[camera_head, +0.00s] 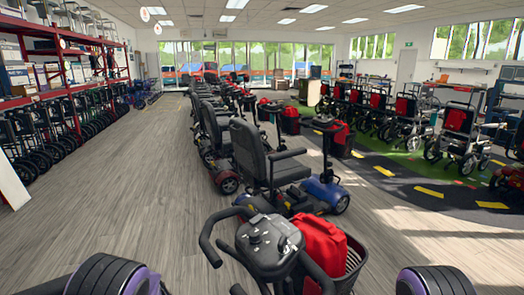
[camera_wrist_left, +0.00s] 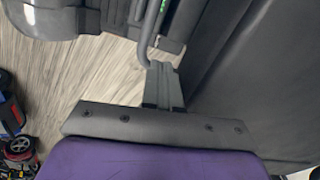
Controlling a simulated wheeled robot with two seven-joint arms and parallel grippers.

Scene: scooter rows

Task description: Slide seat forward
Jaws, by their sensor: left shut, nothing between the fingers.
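In the left wrist view my left gripper (camera_wrist_left: 160,68) is shut and empty, its two grey fingers together. The fingertips are close to the lower end of a curved grey bar (camera_wrist_left: 147,38); I cannot tell whether they touch it. A large dark grey surface (camera_wrist_left: 255,65), seemingly part of a seat, fills the right side. In the head view a scooter tiller with black handlebars (camera_head: 265,240) stands directly in front of me; its seat is out of view. Another scooter's grey seat (camera_head: 285,168) is beyond it. My right gripper is not in view.
A red bag (camera_head: 323,250) sits in the basket (camera_head: 352,268) at the tiller. Red shelving (camera_head: 65,80) lines the left. The wooden floor (camera_head: 120,185) at the left is open.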

